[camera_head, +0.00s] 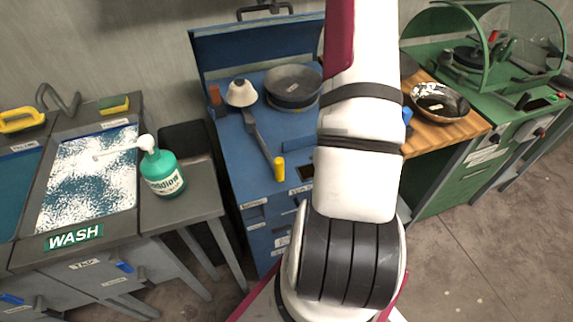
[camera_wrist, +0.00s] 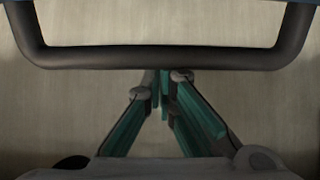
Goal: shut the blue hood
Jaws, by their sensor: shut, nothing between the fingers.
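The blue hood (camera_head: 252,42) stands raised, upright at the back of the blue station in the head view. A dark bar handle (camera_head: 265,8) sticks up from its top edge. In the wrist view the handle (camera_wrist: 160,57) crosses the upper part of the picture. My gripper (camera_wrist: 160,78) is shut and empty, its teal-padded fingertips close to the middle of the bar. I cannot tell whether they touch it. The gripper is out of the head view; my arm rises past the top edge and covers the hood's right side.
On the blue station (camera_head: 228,165) are a grey pan (camera_head: 292,82), a white cone-shaped item (camera_head: 241,93) and a yellow-ended tool (camera_head: 262,145). A green station (camera_head: 460,165) with a bowl (camera_head: 439,103) stands right.

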